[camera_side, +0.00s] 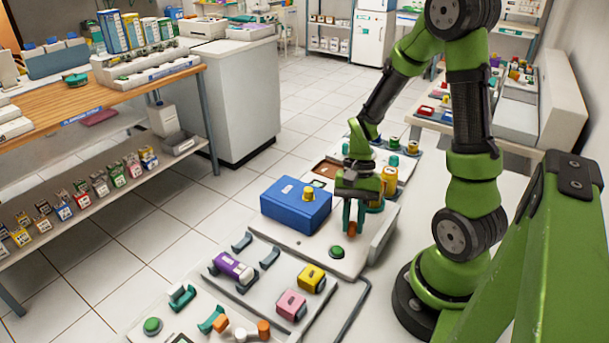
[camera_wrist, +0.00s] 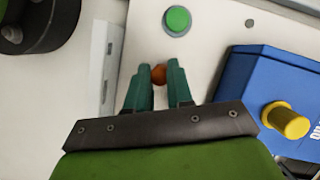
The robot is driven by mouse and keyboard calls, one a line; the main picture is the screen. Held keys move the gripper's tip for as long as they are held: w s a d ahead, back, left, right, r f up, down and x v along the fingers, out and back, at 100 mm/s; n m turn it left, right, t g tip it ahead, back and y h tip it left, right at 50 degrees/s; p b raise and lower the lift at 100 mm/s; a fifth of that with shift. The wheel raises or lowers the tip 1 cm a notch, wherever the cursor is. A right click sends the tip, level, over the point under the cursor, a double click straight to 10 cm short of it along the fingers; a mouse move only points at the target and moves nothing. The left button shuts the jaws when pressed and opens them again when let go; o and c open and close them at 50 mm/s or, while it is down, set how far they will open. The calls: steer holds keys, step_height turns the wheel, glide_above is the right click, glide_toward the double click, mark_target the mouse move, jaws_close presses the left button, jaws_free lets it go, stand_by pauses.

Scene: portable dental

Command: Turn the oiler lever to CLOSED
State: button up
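My gripper (camera_side: 353,222) points down over the white panel beside the blue box. In the wrist view my gripper (camera_wrist: 159,70) has its two teal fingers close on either side of a small orange knob (camera_wrist: 158,75), and they appear to touch it. The knob also shows in the side view (camera_side: 352,229), low between the fingertips. It may be the oiler lever's handle; the rest of the lever is hidden by the fingers, and I cannot read its position or any CLOSED mark.
A blue box (camera_side: 291,207) with a yellow knob (camera_side: 308,194) stands left of my gripper. A green button (camera_side: 337,252) lies in front on the panel. Yellow and amber containers (camera_side: 389,180) stand behind. A tray with purple, pink and yellow parts (camera_side: 290,305) lies nearer the camera.

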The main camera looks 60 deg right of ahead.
jaws_close()
steer(key=shift+n, duration=0.3)
steer(key=n, duration=0.1)
steer(key=d+n+g+h, duration=0.1)
steer(key=n, duration=0.1)
steer(key=s+n, duration=0.1)
steer(key=n, duration=0.1)
steer(key=shift+d+g, duration=0.25)
steer(key=shift+g, duration=0.15)
steer(key=shift+s+d+n+g+h, duration=0.15)
steer(key=shift+d+n+h, duration=0.25)
steer(key=shift+n, duration=0.75)
steer(key=shift+w+d+n+g+h, duration=0.15)
steer(key=shift+d+n+h, duration=0.25)
steer(key=shift+n, duration=0.75)
steer(key=shift+s, duration=0.1)
steer(key=o, duration=0.6)
jaws_free()
steer(key=shift+a, duration=0.1)
steer(key=shift+r, duration=0.1)
